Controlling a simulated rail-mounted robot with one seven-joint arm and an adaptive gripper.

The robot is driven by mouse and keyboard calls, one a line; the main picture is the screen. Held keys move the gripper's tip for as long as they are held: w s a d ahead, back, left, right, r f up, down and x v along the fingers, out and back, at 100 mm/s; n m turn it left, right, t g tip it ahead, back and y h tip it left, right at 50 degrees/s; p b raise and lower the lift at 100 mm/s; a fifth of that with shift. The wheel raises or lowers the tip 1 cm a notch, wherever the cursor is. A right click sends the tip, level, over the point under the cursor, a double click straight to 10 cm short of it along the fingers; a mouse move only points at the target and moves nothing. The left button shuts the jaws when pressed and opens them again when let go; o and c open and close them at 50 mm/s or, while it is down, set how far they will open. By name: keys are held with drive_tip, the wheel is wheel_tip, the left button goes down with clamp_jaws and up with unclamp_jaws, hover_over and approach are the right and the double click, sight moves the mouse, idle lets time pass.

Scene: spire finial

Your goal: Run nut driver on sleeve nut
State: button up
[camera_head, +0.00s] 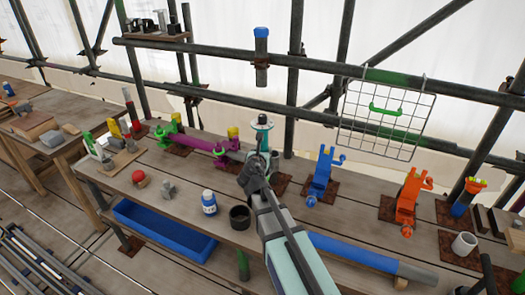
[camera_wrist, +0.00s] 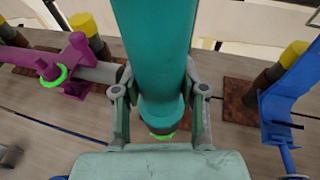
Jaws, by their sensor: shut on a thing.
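My gripper (camera_wrist: 160,105) is shut on a teal nut driver (camera_wrist: 155,45), with one finger on each side of its shaft. The driver stands roughly upright and its lower end widens into a collar. A thin bright green edge (camera_wrist: 162,136) shows just under that collar; I cannot tell whether it belongs to the sleeve nut or touches the driver. In the head view the driver's top (camera_head: 263,121) rises above my gripper (camera_head: 258,162), over the middle of the bench. My gripper and arm hide most of what lies below the driver.
Left stands a purple clamp-like fixture (camera_head: 200,146) with green rings; right stand a blue fixture (camera_head: 322,178) and an orange one (camera_head: 408,197). A blue-and-white bottle (camera_head: 209,203) and a black cup (camera_head: 240,217) are near the front edge.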

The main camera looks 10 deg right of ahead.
sight(262, 144)
drive_tip(key=shift+f+b, duration=0.75)
drive_tip(key=shift+f, duration=0.45)
drive_tip(key=shift+s+f, duration=0.1)
drive_tip(key=shift+f, duration=0.1)
drive_tip(key=shift+s+f+b, duration=0.15)
drive_tip(key=shift+f+b, duration=0.25)
drive_tip(key=shift+f, duration=0.15)
clamp_jaws()
drive_tip(key=shift+r, duration=0.15)
drive_tip(key=shift+w+r+p, duration=0.25)
drive_tip(key=shift+r+p, duration=0.75)
drive_tip(key=shift+p, duration=0.2)
drive_tip(key=shift+r+p, duration=2.55)
drive_tip(key=shift+r, duration=0.35)
